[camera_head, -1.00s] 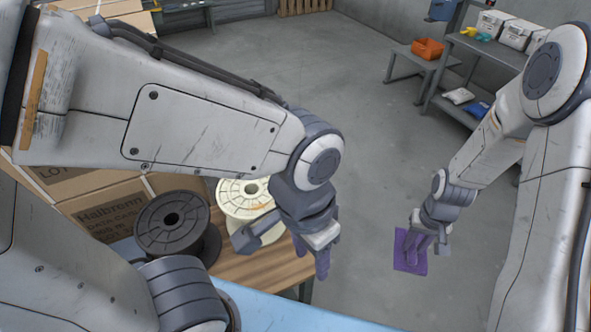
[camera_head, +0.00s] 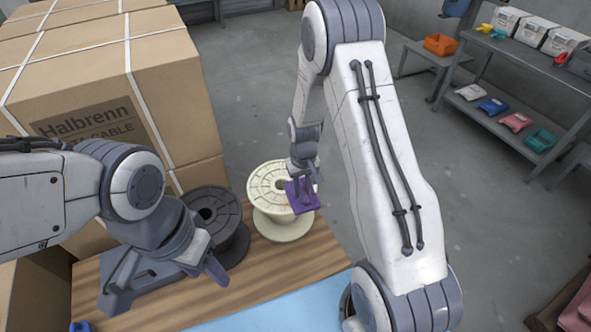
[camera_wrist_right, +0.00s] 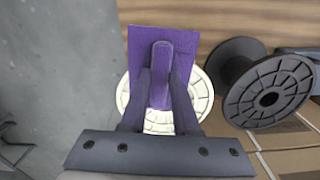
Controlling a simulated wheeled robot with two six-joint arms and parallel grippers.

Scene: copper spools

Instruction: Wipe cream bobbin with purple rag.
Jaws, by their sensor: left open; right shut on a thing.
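The cream bobbin (camera_head: 265,217) stands upright on the wooden tabletop, beside a black spool. My right gripper (camera_head: 302,188) is shut on the purple rag (camera_head: 305,203) at the right side of the cream bobbin's upper flange. In the right wrist view the rag (camera_wrist_right: 178,45) hangs in front of the cream bobbin (camera_wrist_right: 203,90) and hides much of it. I cannot tell whether rag and bobbin touch. My left gripper (camera_head: 165,275) is open and empty over the table, in front of the black spool.
The black spool (camera_head: 222,218) stands close left of the cream bobbin; it also shows in the wrist view (camera_wrist_right: 270,95). Large cardboard boxes (camera_head: 110,75) stand behind. A blue mat (camera_head: 290,308) lies along the table's front. Shelves (camera_head: 530,120) with bins stand at the far right.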

